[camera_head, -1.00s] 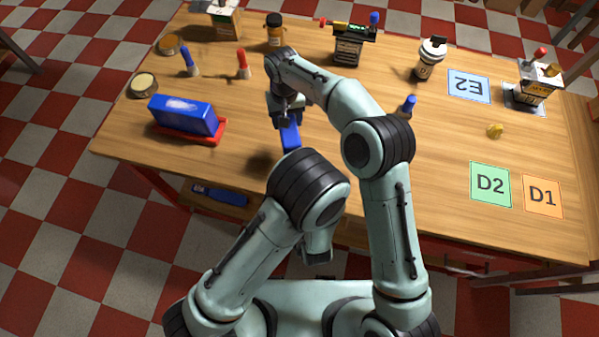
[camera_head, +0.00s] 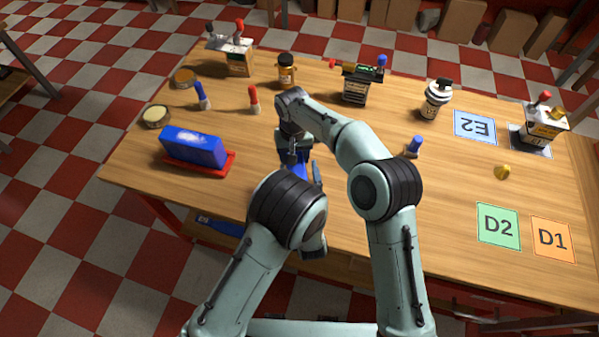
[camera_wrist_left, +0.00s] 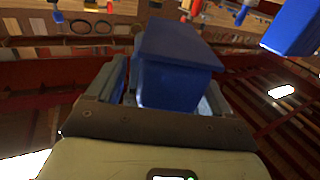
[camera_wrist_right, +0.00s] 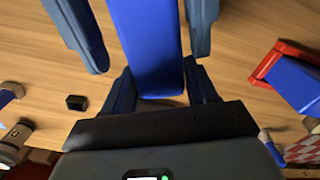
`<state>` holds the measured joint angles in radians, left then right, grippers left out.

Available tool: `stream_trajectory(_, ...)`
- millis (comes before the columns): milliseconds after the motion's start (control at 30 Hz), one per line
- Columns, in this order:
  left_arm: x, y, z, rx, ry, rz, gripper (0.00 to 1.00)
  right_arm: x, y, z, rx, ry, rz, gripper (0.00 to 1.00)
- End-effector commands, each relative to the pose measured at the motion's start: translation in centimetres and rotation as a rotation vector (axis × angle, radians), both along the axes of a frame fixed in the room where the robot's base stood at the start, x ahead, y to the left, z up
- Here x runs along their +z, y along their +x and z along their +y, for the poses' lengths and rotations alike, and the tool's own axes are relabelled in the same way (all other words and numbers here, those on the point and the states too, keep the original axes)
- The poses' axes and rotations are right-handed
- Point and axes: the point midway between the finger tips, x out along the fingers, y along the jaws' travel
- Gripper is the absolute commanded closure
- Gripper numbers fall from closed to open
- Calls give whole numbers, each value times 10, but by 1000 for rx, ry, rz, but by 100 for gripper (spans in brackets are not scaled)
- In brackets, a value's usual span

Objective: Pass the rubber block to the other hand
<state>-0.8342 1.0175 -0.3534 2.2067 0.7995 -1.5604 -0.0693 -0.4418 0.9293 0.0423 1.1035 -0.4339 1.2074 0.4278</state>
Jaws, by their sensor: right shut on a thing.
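The rubber block, a long blue block (camera_head: 301,172), is held over the table between my two hands and is partly hidden by my arms in the head view. My right gripper (camera_head: 293,150) is shut on one end; the right wrist view shows the block (camera_wrist_right: 147,45) running out from between its fingers. My left gripper (camera_head: 302,168) faces it from the other end, with its fingers on either side of the block (camera_wrist_left: 175,75). In the right wrist view the left gripper's fingers (camera_wrist_right: 148,60) stand apart from the block's sides, so it is open around it.
A larger blue block (camera_head: 193,147) lies on a red tray (camera_head: 225,165) at the left. Small bottles, boxes and pegs stand along the back. Cards E2 (camera_head: 475,127), D2 (camera_head: 498,225) and D1 (camera_head: 553,238) lie at the right.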

Motion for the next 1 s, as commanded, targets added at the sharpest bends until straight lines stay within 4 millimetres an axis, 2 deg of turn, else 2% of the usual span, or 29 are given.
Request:
stream_trajectory(33, 0, 0, 0, 0, 0, 0, 37, 0, 0, 0, 0, 0, -1, 74)
stream_trajectory(133, 0, 0, 0, -1, -1, 0, 69, 0, 0, 0, 0, 1, -1, 74)
stream_trajectory(167, 0, 0, -1, -1, -1, 0, 77, 0, 0, 1, 0, 1, -1, 74)
stream_trajectory(200, 0, 0, -1, -2, -1, 0, 77, 0, 0, 1, 0, 2, -1, 74)
stream_trajectory(233, 1, 0, -1, -2, -2, -2, 77, 0, 0, 1, 0, 3, 0, 36)
stream_trajectory(300, 1, 0, -1, -3, -2, -2, 77, 0, 0, 1, 0, 3, 0, 13)
stream_trajectory(667, 0, 0, 0, 0, -1, -1, 77, 4, 0, 1, 0, 1, -2, 13)
stream_trajectory(767, 0, 0, 0, 0, -1, -1, 77, 15, 0, 1, 0, 2, -3, 13)
stream_trajectory(1000, 0, 0, 0, 0, -1, -1, 77, 65, 1, 2, 1, 3, -5, 13)
